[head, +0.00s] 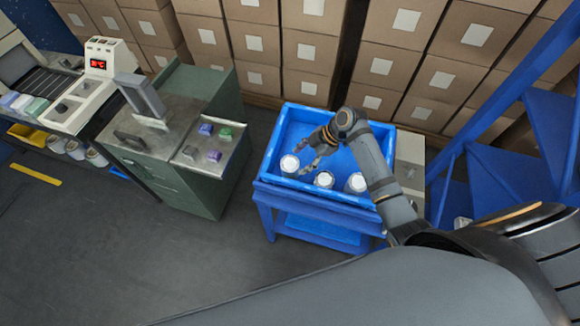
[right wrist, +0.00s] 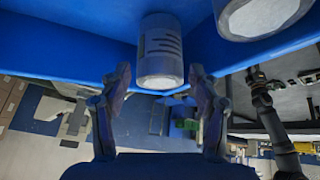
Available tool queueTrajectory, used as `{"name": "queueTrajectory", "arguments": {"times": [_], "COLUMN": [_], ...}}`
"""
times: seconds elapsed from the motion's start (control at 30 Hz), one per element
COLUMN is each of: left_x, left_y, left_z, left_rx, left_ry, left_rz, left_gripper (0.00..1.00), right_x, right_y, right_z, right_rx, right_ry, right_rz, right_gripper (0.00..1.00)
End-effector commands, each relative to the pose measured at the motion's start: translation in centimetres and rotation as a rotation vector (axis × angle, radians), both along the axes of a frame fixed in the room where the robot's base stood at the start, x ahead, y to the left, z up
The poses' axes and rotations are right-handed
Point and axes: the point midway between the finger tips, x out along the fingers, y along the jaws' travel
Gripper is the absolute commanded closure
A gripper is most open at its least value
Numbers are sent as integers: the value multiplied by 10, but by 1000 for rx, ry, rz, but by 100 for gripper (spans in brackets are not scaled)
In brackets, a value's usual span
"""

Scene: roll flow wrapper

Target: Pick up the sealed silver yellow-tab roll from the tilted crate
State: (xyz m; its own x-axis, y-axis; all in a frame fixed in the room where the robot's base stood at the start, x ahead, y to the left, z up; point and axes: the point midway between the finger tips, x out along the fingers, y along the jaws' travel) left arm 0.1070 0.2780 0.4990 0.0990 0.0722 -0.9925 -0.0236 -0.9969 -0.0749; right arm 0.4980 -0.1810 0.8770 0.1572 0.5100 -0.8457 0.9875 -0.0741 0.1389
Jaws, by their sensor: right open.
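The tilted blue crate (head: 268,172) stands on a blue stand and holds silver rolls with white ends. One roll (head: 289,165) is at the left, one (head: 324,179) in the middle and one (head: 356,183) at the right. My right gripper (head: 312,152) is inside the crate, close to the left and middle rolls. In the right wrist view, my right gripper (right wrist: 163,92) is open and empty. A silver roll (right wrist: 160,50) with dark stripes and a small yellowish mark is ahead between its fingers. Another roll (right wrist: 262,12) is at the upper right; its tab is not visible. My left gripper is not in view.
Stacked cardboard boxes (head: 310,55) line the back. A green cabinet (head: 195,180) with purple and green items on top stands left of the crate. A blue metal frame (head: 500,150) rises at the right. The floor between cabinet and crate is clear.

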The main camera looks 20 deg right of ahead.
Motion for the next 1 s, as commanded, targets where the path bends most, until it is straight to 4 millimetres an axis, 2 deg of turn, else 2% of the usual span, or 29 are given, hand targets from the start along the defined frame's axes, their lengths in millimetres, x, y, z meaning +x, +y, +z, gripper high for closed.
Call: {"name": "queueTrajectory", "arguments": {"times": [0.03, 0.13, 0.3, 0.43, 0.57, 0.67, 0.93, 1.0], "left_x": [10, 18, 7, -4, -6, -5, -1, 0], "left_y": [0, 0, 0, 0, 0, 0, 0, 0], "left_z": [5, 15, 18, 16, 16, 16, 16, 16], "left_rx": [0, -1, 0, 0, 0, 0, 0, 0], "left_ry": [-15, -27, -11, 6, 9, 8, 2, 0], "left_rz": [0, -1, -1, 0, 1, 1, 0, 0], "left_gripper": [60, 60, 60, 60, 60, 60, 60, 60], "right_x": [1, 4, 9, 9, 9, 9, 9, 9], "right_y": [3, 15, 28, 30, 30, 30, 30, 30], "right_z": [-1, -11, -35, -41, -41, -41, -41, -40], "right_rx": [3, 5, 2, -1, -1, -1, -1, 0], "right_ry": [2, 5, 2, 1, 1, 1, 1, 0], "right_rz": [-2, -2, -2, 0, -1, -1, -1, -1], "right_gripper": [37, 37, 37, 37, 37, 48, 85, 87]}}
